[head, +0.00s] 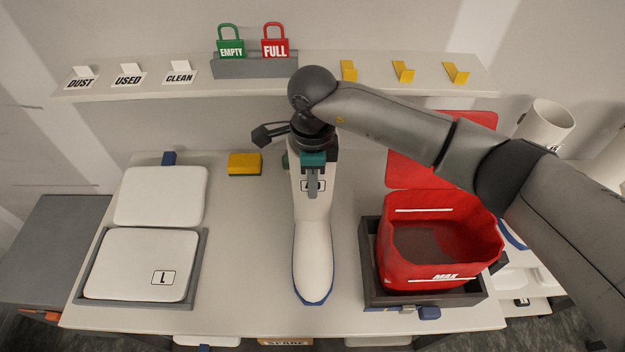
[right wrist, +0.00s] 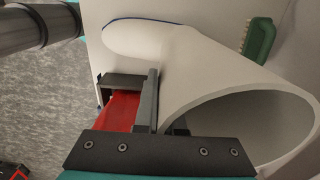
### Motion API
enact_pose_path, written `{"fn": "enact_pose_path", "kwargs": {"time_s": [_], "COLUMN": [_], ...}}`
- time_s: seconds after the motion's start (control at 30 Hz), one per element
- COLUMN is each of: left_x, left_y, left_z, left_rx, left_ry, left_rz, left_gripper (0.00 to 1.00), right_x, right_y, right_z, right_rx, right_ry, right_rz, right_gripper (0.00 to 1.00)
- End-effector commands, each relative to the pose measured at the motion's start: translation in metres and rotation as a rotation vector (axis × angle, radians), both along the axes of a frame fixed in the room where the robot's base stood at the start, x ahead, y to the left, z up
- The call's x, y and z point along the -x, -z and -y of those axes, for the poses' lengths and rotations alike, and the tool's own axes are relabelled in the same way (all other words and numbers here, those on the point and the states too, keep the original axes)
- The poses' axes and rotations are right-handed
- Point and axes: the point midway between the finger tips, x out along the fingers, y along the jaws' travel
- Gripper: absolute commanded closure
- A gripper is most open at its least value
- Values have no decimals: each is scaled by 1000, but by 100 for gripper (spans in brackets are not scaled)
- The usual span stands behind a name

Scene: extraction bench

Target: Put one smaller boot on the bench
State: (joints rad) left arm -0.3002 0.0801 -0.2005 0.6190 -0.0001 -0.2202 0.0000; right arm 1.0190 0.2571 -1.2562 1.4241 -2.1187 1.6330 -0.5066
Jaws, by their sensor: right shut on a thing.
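A white boot (head: 313,240) with a blue sole edge is upright at the middle of the bench (head: 262,220), toe toward the front. My right gripper (head: 313,178) is shut on the rim of its shaft, from above. A label on the shaft is partly hidden behind the gripper, so I cannot read the size. In the right wrist view, the boot (right wrist: 190,75) shows its open shaft beside the gripper fingers (right wrist: 165,110). I cannot tell whether the sole touches the bench. My left gripper is out of view.
A red bin (head: 440,245) marked MAX sits in a dark tray (head: 370,270) to the right. White pads (head: 140,262), one marked L, lie at left. A yellow-green sponge (head: 244,164) lies at the back. A shelf (head: 200,88) holds signs and padlocks.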

Motion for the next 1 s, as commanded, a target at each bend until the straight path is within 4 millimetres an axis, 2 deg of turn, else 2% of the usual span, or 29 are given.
{"fn": "enact_pose_path", "kwargs": {"time_s": [0.33,0.4,0.63,1.0], "left_x": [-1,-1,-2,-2], "left_y": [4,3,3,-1], "left_z": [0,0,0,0], "left_rx": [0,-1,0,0], "left_ry": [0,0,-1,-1], "left_rz": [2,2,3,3], "left_gripper": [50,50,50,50], "right_x": [-2,0,-1,-1], "right_y": [1,2,2,-4], "right_z": [-1,0,0,0], "right_rx": [-3,-1,-1,-2], "right_ry": [-1,0,0,0], "right_rz": [6,2,2,4], "right_gripper": [100,88,64,64]}}
